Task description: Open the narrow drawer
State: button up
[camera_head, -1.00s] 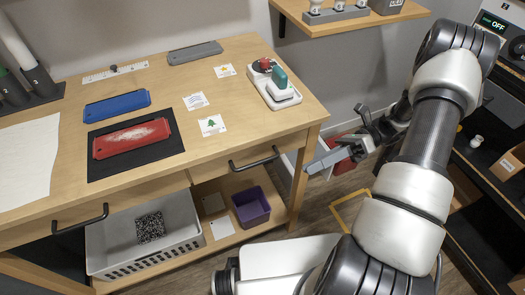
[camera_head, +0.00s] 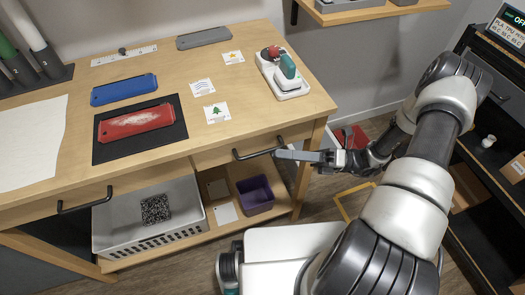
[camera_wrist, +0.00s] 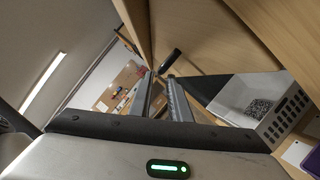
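The narrow drawer (camera_head: 215,158) is at the right of the table's front, under the tabletop. It looks shut, with its front flush. Its black bar handle (camera_head: 258,154) runs across the front. My gripper (camera_head: 280,155) is at the handle's right end in the head view, with its fingers pointing left. In the wrist view my gripper (camera_wrist: 161,84) has a gap between its fingers, with nothing held. A black handle end (camera_wrist: 171,60) shows just beyond the fingertips, apart from them in the picture. Whether a finger touches the handle cannot be told.
A wide drawer with its own handle (camera_head: 85,201) is at the left. Below are a grey basket (camera_head: 110,232) and a purple bin (camera_head: 254,195). The table leg (camera_head: 307,165) stands close by my gripper. A red bin (camera_head: 354,137) is on the floor behind.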

aim_at(262, 153)
jog(key=x, duration=0.6)
jog(key=shift+a, duration=0.2)
jog(key=shift+c, duration=0.3)
grip_shut()
